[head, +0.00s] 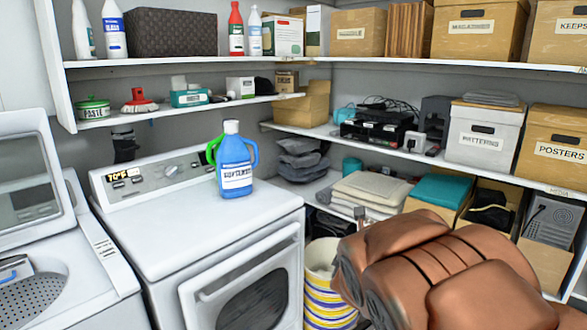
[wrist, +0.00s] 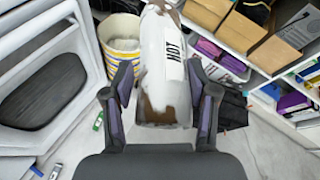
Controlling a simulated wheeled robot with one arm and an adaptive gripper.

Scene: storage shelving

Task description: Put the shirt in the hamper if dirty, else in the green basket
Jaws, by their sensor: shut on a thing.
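My gripper (wrist: 159,72) shows in the wrist view, its dark fingers on either side of a white cloth-like thing with brown patches and the black letters "HOT", which I take for the shirt (wrist: 155,45). The gripper is shut on it. The brown patches look like stains, at its lower end and near its top. A round bin with yellow, white and blue stripes (wrist: 120,60) stands on the floor just beyond the left finger, open at the top; it shows in the head view (head: 330,311) too. I cannot tell whether it is the hamper. No green basket is plain to see.
A white front-loading machine (head: 205,225) with a blue detergent jug (head: 236,172) on top stands left of the bin. Loaded shelves (head: 400,150) line the right wall. A black bag-like thing (wrist: 236,108) lies right of the gripper. Small items lie on the floor at left.

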